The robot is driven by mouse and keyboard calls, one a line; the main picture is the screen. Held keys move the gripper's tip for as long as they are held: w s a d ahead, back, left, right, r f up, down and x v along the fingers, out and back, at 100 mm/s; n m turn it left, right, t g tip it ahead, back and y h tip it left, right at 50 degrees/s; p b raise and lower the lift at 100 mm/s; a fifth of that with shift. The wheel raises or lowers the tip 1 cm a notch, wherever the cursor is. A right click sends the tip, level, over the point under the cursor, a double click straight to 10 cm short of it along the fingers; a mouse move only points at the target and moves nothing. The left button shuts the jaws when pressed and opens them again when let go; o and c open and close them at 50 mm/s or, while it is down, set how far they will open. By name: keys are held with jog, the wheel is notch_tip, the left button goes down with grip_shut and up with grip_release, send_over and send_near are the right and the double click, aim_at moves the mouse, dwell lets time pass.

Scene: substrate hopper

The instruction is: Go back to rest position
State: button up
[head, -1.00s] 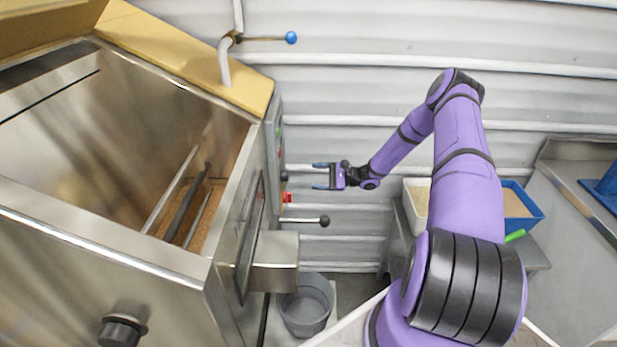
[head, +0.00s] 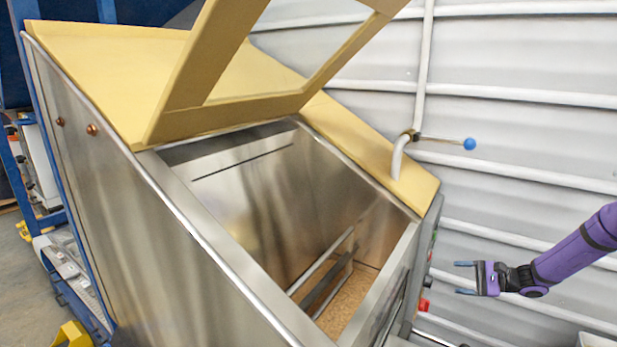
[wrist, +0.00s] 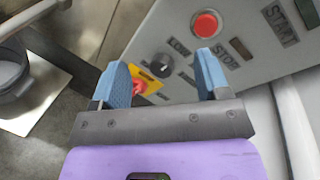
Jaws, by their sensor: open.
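My gripper (head: 466,278) is at the right of the head view, in front of the corrugated wall and to the right of the steel hopper (head: 180,230). Its two blue fingers are apart with nothing between them. In the wrist view my gripper (wrist: 165,80) faces the hopper's control panel (wrist: 160,30). The panel has a red button (wrist: 205,24) marked STOP, a black knob (wrist: 162,66) and a red switch on a yellow plate (wrist: 147,83). I cannot tell if a finger touches the panel.
The hopper's yellow-framed lid (head: 235,115) stands raised, with brown substrate (head: 345,298) inside. A pipe with a blue-knobbed lever (head: 469,144) rises behind it. A grey bucket (wrist: 12,75) is at the wrist view's left. Blue shelving (head: 25,165) stands at the far left.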

jog(key=s+a+r+n+g+h, duration=0.25)
jog(key=s+a+r, duration=0.2)
jog(key=r, duration=0.45)
jog(key=s+a+r+n+g+h, duration=0.25)
jog(key=s+a+r+n, duration=0.2)
jog(key=r, duration=0.45)
jog(key=s+a+r+n+g+h, duration=0.15)
jog(key=s+a+r+h, duration=0.3)
jog(key=r, duration=0.45)
jog(key=s+a+r+n+t+h, duration=0.1)
jog(key=s+r, duration=0.4)
jog(key=s, duration=0.7)
jog(key=s+a+r+n+t+h, duration=0.1)
jog(key=s+r+n+t+h, duration=0.3)
jog(key=s, duration=0.8)
notch_tip(320, 180, up, 2)
jog(key=shift+s+r+t, duration=0.1)
jog(key=shift+s+t, duration=0.2)
jog(key=shift+t, duration=0.05)
